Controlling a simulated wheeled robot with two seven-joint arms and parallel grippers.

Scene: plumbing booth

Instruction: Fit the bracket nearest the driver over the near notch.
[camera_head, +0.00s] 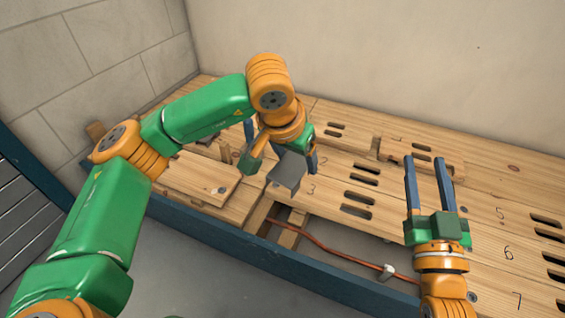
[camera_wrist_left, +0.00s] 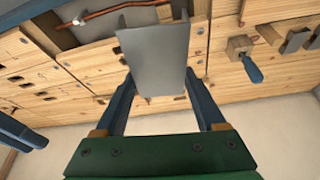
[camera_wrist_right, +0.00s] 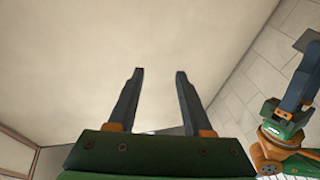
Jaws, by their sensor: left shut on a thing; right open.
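My left gripper (camera_head: 281,151) is shut on a grey metal bracket (camera_head: 287,171). In the left wrist view the bracket (camera_wrist_left: 155,50) sits between the two fingers as a wide folded plate, over the floorboards. The driver (camera_wrist_left: 250,66), with a blue handle, rests in a wooden block at the right of that view. The floor opening shows a copper pipe (camera_head: 325,246) and wooden joists (camera_head: 292,228), below and right of the held bracket. The notches are too small to make out clearly. My right gripper (camera_head: 426,160) is open and empty over the boards at right.
Two more grey brackets (camera_wrist_left: 294,41) stand beside the driver. A white clip (camera_head: 387,271) sits on the pipe. Loose boards (camera_head: 200,177) lie left of the opening. Slotted, numbered boards (camera_head: 480,215) cover the right. A wall stands behind.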

